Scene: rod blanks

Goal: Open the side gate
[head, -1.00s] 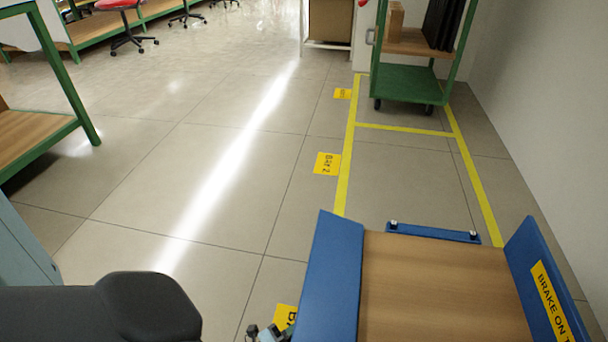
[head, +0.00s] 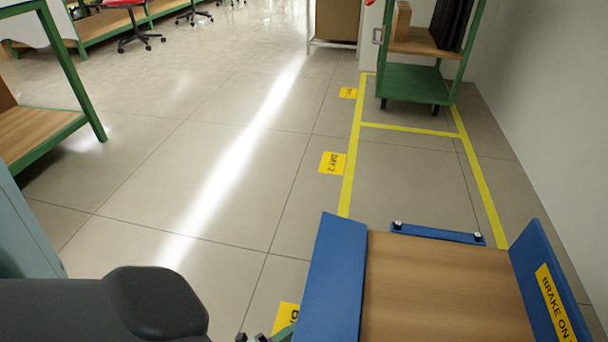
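A blue cart with a wooden deck (head: 445,290) stands at the lower right. A tall blue side panel (head: 338,280) runs along its left side, and another blue panel (head: 548,280) with a yellow brake label is on its right. A low blue bar (head: 437,233) with a small fitting at each end lies across the far end. I cannot tell which of these is the side gate. My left gripper (head: 251,337) shows only as small dark tips at the bottom edge, left of the left panel and apart from it; the rest is cut off. My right gripper is not in view.
Yellow floor lines (head: 408,129) mark bays ahead, with yellow floor labels (head: 331,162) beside them. A green-framed trolley (head: 415,82) stands in the far bay. A wall (head: 545,110) closes the right side. The floor left of the bays is clear up to a green-legged bench (head: 80,85).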

